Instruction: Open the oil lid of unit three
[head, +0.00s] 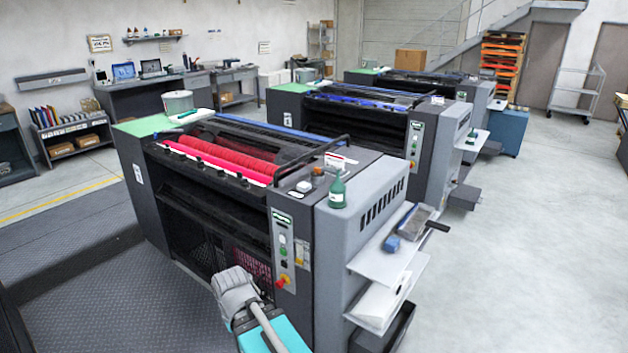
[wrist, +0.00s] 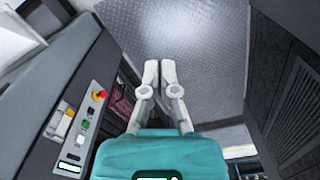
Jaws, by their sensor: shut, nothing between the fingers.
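Three printing units stand in a row in the head view: a near one with red rollers (head: 225,158), a middle one with a blue bar (head: 345,101), and a far one (head: 415,84), mostly hidden. I cannot read which is unit three. On the near unit's right end, a small brown cap (head: 318,171) sits near a green oil bottle (head: 338,191); I cannot tell whether it is the oil lid. My gripper (wrist: 160,68) is shut and empty in the wrist view, above the floor beside a unit. My arm shows at the bottom of the head view.
A control panel (wrist: 85,123) with a red knob (wrist: 99,95) is left of my gripper. The near unit's side shelf (head: 390,255) holds a blue block (head: 392,244) and a tray. The grey floor (head: 530,240) at right is free. Stairs and a trolley (head: 577,92) are behind.

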